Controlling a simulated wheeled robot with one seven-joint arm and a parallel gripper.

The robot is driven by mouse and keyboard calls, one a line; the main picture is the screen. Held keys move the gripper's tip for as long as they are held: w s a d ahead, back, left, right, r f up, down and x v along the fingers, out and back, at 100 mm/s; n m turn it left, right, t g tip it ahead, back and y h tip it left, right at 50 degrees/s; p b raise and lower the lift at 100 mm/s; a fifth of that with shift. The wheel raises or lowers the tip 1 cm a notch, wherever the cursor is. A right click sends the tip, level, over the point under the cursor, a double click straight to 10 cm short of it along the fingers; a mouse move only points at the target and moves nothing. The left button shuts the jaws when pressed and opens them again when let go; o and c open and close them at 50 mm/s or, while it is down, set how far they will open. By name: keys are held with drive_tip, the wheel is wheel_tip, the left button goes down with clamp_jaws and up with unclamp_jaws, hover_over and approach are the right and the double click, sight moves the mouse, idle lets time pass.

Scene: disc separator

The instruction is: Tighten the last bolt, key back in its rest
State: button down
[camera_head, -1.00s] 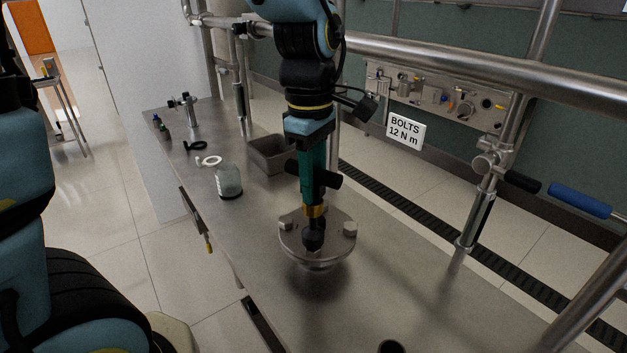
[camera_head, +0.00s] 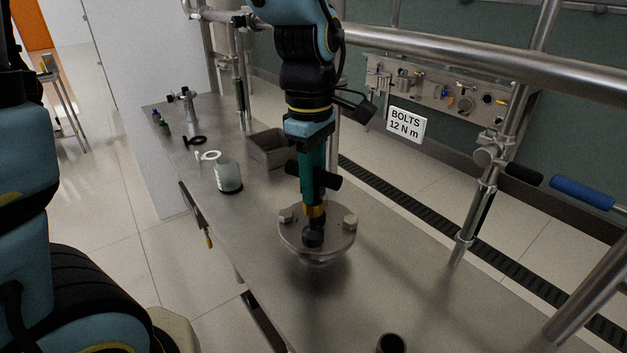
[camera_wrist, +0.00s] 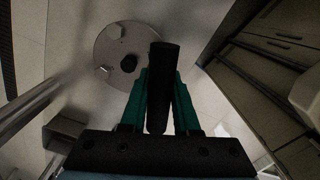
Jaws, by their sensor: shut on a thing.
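The round steel disc cover (camera_head: 290,240) lies on the steel bench. Two bolt heads show on it, at the left (camera_head: 286,215) and right (camera_head: 350,222). My gripper (camera_head: 312,185), with green fingers, points down above the disc. It is shut on the key, whose black cross handle (camera_head: 328,180) sticks out sideways. Below is a brass-coloured collar (camera_head: 314,212) and a black socket (camera_head: 312,237) at the disc's near edge, hiding whatever bolt lies under it. In the wrist view the black handle (camera_wrist: 160,85) stands between the fingers, and the socket (camera_wrist: 129,63) is over the disc.
A dark round cup (camera_head: 391,344) stands at the bench's front. A jar (camera_head: 229,177), a white ring (camera_head: 208,156), a black ring (camera_head: 194,140) and a steel bin (camera_head: 268,151) lie behind left. A sign (camera_head: 406,124) reads "BOLTS 12 N m". A post (camera_head: 470,225) stands right.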

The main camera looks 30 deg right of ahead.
idle(0.3)
drive_tip(key=shift+f+b, duration=0.3)
drive_tip(key=shift+f, duration=0.3)
drive_tip(key=m, duration=0.2)
drive_tip(key=shift+m+p, duration=0.35)
drive_tip(key=shift+m, duration=0.05)
wheel_tip(320, 180, up, 6)
drive_tip(key=p, duration=0.6)
drive_tip(key=shift+r, duration=0.2)
drive_tip(key=shift+f, duration=0.2)
